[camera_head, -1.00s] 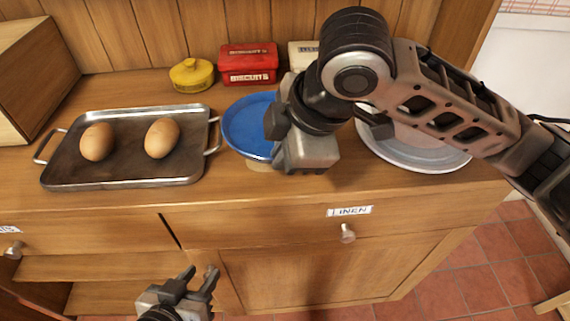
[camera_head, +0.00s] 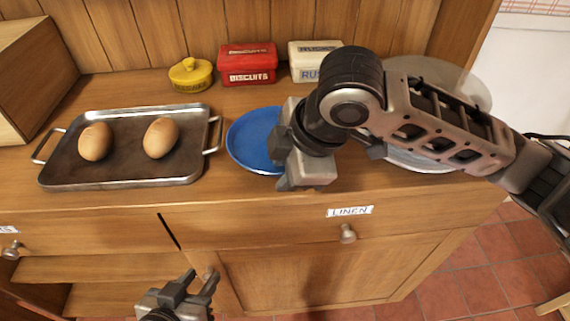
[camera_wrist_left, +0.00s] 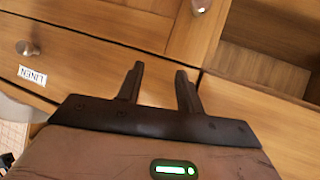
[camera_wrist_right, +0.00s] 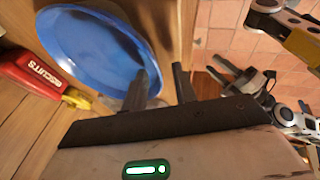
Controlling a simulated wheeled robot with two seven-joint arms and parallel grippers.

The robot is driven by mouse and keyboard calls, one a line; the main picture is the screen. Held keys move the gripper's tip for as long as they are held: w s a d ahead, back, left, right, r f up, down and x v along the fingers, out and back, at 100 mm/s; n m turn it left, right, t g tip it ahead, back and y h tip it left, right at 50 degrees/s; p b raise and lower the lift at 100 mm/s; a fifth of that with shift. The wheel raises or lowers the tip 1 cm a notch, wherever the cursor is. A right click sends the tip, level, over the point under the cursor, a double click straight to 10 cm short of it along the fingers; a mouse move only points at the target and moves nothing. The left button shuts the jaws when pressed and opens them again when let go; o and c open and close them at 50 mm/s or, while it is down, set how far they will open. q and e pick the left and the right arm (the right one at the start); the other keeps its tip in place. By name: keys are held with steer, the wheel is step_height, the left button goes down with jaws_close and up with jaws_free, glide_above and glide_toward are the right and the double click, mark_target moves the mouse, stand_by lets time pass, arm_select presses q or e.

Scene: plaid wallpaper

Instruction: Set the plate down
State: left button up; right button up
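The blue plate (camera_head: 254,142) lies on the wooden counter between the metal tray and my right gripper. It looks flat on the counter. My right gripper (camera_head: 284,140) is at the plate's right edge. In the right wrist view the fingers (camera_wrist_right: 161,88) stand apart, with the rim of the blue plate (camera_wrist_right: 88,48) at the left finger and reaching into the gap. I see no firm grip on it. My left gripper (camera_head: 190,289) is low in front of the cabinet; its fingers (camera_wrist_left: 158,88) are apart and empty.
A metal tray (camera_head: 70,176) with two brown eggs (camera_head: 160,138) stands left of the plate. A yellow pot (camera_head: 190,74), red tin (camera_head: 247,65) and white tin (camera_head: 316,60) stand behind. A pale round dish (camera_head: 425,164) is partly hidden by my right arm.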

steer(key=p+v, duration=0.2)
steer(key=v, duration=0.9)
steer(key=shift+o, duration=1.2)
steer(key=shift+r, duration=0.4)
steer(key=o, duration=0.3)
steer(key=m+t+y+p, duration=0.4)
steer(key=m+t+p, duration=0.3)
steer(key=m+t, duration=0.1)
glide_toward(244, 159)
steer(key=shift+w+d+f, duration=0.25)
steer(key=shift+w+d, duration=0.1)
steer(key=x, duration=0.5)
steer(key=shift+a+r, duration=0.15)
steer(key=shift+a, duration=0.35)
arm_select(q)
steer(key=r, duration=0.1)
steer(key=a+r, duration=0.1)
steer(key=r+y, duration=0.1)
steer(key=shift+s+a+r+m+g, duration=0.2)
steer(key=shift+s+a+m+g, duration=0.05)
steer(key=shift+s+m+g, duration=0.15)
arm_select(e)
steer(key=shift+w+a+y, duration=0.2)
steer(key=shift+w+y, duration=0.05)
steer(key=shift+y, duration=0.05)
